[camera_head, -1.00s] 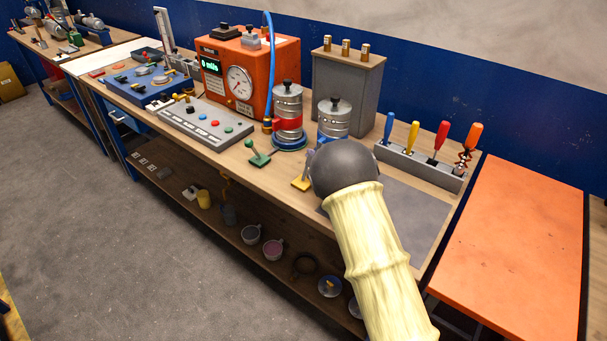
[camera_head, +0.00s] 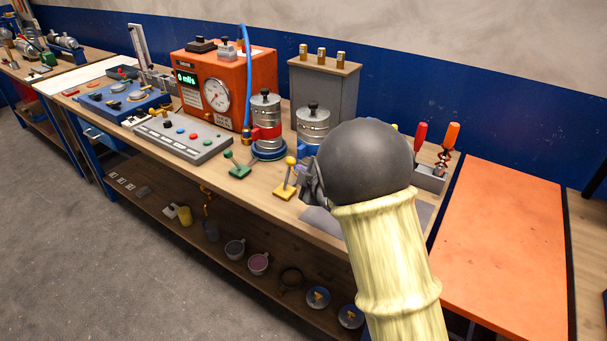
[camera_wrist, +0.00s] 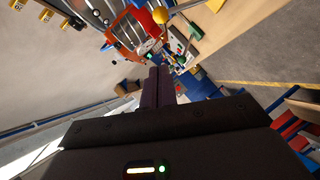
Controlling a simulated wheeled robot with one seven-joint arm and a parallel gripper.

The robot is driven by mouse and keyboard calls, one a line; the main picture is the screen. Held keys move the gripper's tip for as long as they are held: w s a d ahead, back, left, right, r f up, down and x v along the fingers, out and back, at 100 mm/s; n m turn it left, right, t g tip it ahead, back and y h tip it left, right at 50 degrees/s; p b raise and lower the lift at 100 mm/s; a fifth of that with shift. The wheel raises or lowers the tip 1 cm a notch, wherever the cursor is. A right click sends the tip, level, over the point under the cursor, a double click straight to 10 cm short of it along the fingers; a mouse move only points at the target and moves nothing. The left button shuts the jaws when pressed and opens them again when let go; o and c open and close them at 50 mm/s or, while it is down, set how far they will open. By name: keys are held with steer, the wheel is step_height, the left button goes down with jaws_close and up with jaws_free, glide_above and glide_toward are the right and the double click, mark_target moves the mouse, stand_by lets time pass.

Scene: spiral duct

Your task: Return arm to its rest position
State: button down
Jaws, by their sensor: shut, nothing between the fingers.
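My arm, with a cream sleeve and a dark round joint, rises from the lower right in the head view and hangs over the right part of the workbench (camera_head: 240,185). My gripper (camera_head: 310,183) partly shows at the left of the round joint, above the bench top; the joint hides the rest. In the wrist view my gripper (camera_wrist: 159,84) shows its two dark fingers together, with nothing between them. The wrist view is tilted, with the bench items beyond the fingertips.
Close to my gripper stand a yellow-knobbed lever (camera_head: 286,178), a green lever (camera_head: 239,167) and two metal canisters, one red-banded (camera_head: 266,130). Behind are an orange gauge box (camera_head: 205,85) and a grey box (camera_head: 322,95). A screwdriver rack (camera_head: 430,178) is partly hidden. An orange table (camera_head: 505,250) stands right.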

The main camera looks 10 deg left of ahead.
steer(key=shift+w, duration=0.15)
steer(key=s+d+m+g+h, duration=0.1)
steer(key=s+d+m+h, duration=0.3)
steer(key=d, duration=0.4)
steer(key=s+d+m+g+h, duration=0.2)
steer(key=s+d+m, duration=0.3)
steer(key=d, duration=0.4)
steer(key=s+d+f+m+g+h, duration=0.1)
steer(key=s+d+m+g, duration=0.2)
steer(key=s, duration=0.7)
steer(key=s+d+f+m+g+h+p, duration=0.1)
steer(key=s+d+m+g, duration=0.2)
steer(key=s+m, duration=0.4)
steer(key=s+d, duration=0.1)
steer(key=s, duration=0.2)
steer(key=shift+s+f+g+p, duration=0.3)
steer(key=shift+f, duration=0.1)
